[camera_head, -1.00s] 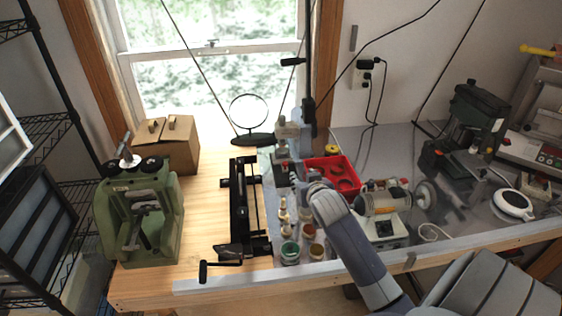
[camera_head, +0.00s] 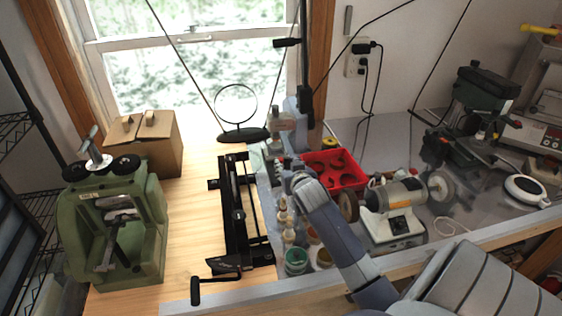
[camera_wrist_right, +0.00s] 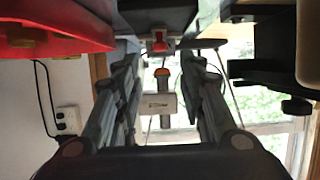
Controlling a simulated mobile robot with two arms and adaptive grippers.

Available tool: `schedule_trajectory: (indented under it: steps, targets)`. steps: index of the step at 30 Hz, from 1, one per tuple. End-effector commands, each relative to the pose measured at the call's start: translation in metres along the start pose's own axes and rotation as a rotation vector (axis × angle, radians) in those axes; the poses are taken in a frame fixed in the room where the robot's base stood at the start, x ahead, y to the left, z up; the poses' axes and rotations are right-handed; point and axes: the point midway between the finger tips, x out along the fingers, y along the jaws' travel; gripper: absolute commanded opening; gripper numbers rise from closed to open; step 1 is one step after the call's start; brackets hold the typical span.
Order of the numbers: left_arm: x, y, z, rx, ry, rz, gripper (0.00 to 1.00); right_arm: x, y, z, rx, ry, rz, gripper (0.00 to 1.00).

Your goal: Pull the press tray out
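A green press-like machine (camera_head: 148,222) stands upright at the left of the wooden bench, with a metal plate (camera_head: 118,203) and a dark lever in its opening. I cannot tell which part is the press tray. My right gripper (camera_head: 275,163) is over the middle of the bench, left of the red bin and well to the right of the green machine. In the right wrist view the fingers of my right gripper (camera_wrist_right: 164,82) are spread apart with nothing gripped between them. A grey upright piece with an orange top (camera_wrist_right: 162,82) shows beyond them. My left gripper is out of view.
A black rail frame with a crank (camera_head: 232,215) lies between the green machine and my right arm. Small jars (camera_head: 296,262) stand beside my arm. A red bin (camera_head: 352,180) and a bench grinder (camera_head: 395,193) are to the right. A cardboard box (camera_head: 160,150) is behind.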

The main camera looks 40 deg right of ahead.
Motion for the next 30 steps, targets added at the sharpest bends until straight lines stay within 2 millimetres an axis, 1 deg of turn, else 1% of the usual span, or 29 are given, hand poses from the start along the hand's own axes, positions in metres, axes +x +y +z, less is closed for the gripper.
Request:
schedule_trajectory:
  steps: [3, 9, 18, 24, 30]
  targets:
    - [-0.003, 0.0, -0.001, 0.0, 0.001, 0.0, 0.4, 0.016, 0.0, -0.002, 0.001, -0.001, 0.001, 0.37]
    - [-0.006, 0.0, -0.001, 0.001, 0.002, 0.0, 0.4, 0.042, 0.0, -0.001, 0.0, -0.001, 0.001, 0.37]
    - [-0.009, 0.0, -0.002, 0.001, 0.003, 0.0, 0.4, 0.075, 0.0, -0.001, 0.0, -0.001, 0.0, 0.37]
    - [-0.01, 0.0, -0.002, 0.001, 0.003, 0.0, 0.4, 0.088, 0.0, -0.001, -0.001, 0.0, 0.0, 0.37]
    - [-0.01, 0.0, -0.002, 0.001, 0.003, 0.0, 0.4, 0.091, 0.0, -0.001, 0.0, 0.001, 0.0, 0.37]
